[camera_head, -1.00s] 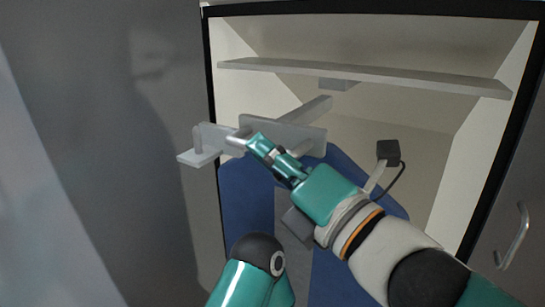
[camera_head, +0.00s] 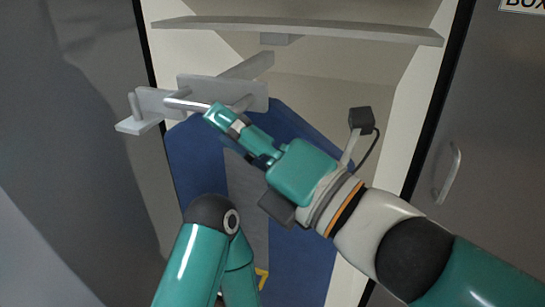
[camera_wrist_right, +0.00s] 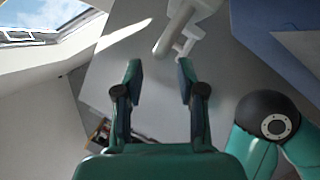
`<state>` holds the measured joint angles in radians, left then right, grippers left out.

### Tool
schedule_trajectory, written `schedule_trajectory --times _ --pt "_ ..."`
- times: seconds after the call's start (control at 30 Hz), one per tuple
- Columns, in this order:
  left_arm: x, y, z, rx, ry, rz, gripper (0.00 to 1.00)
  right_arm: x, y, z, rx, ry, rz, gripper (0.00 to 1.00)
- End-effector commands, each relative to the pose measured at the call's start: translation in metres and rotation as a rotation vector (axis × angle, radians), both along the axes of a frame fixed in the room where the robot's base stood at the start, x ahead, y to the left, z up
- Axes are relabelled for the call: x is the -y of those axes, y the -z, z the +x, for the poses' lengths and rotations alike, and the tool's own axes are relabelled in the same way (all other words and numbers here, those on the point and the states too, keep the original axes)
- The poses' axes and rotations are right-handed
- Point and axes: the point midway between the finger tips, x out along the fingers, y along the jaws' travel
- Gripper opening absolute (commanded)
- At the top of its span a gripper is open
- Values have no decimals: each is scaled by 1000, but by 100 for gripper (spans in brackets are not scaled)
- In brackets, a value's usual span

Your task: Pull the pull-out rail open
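The pull-out rail (camera_head: 222,92) is a grey assembly in the left part of the open wardrobe. Its plates and bar stick out past the left front edge. In the head view my right gripper (camera_head: 213,117) is at the rail's round bar (camera_head: 187,104), its fingers overlapping the bar's right part. In the right wrist view the rail's light bar (camera_wrist_right: 167,42) lies just beyond the fingertips. The two fingers of my right gripper (camera_wrist_right: 159,68) are spread with a clear gap and hold nothing. Whether they touch the bar cannot be told. My left gripper is out of view.
A grey shelf (camera_head: 300,30) spans the wardrobe above the rail. Below hangs or stands a blue item (camera_head: 195,165) with a grey middle. A dark door (camera_head: 450,120) with a handle is at the right. A grey panel (camera_head: 75,130) stands at the left.

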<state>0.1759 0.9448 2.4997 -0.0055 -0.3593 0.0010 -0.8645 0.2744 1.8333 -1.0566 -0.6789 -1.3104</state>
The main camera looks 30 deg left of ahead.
Motion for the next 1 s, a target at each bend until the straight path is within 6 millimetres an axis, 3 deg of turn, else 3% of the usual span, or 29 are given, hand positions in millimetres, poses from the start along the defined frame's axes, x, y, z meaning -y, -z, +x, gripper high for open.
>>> schedule_trajectory --times 0.2,0.4,1.0 --pt "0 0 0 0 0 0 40 43 10 -6 2 2 -1 39" --pt "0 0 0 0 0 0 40 65 15 -9 1 0 -1 39" --pt "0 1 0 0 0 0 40 69 17 -10 0 -2 -2 39"
